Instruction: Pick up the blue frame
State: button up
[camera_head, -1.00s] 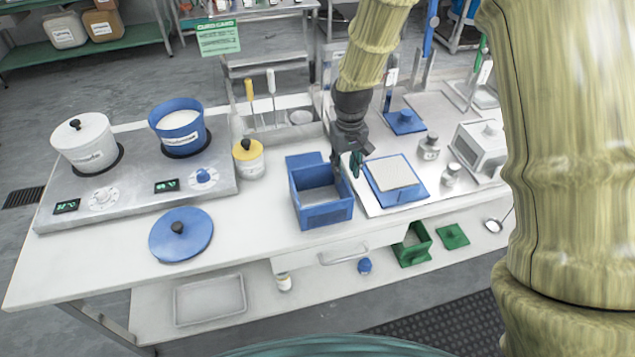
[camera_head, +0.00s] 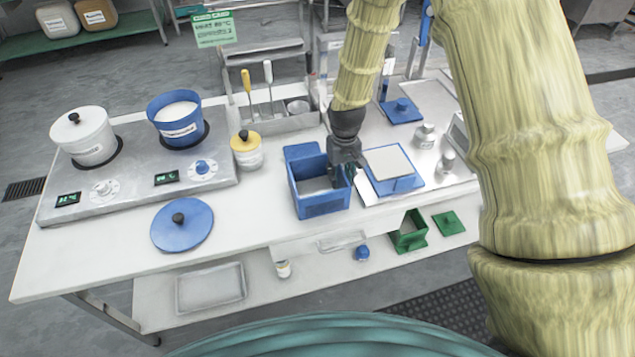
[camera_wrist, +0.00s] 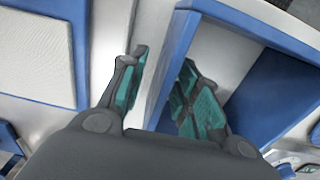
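The blue frame (camera_head: 322,203) is an open-topped, box-shaped piece with a raised back, standing on the white worktop in the head view. Its right side wall also shows in the wrist view (camera_wrist: 168,75). My gripper (camera_head: 350,172) is at that right wall. Its fingers (camera_wrist: 162,88) are apart, one on each side of the wall: the right finger inside the frame, the left one outside. I see no clear contact. The head view partly hides the fingertips behind the frame. Whether the pale area inside is a floor or the worktop cannot be told.
A blue tray with a pale mesh panel (camera_head: 393,160) lies close right of the frame. A yellow-lidded jar (camera_head: 246,150), a blue lid (camera_head: 181,224) and a hotplate (camera_head: 140,175) with two pots are to the left. The worktop in front of the frame is clear.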

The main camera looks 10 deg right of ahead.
jog(key=shift+f+p, duration=0.5)
jog(key=shift+f, duration=1.1)
grip_shut()
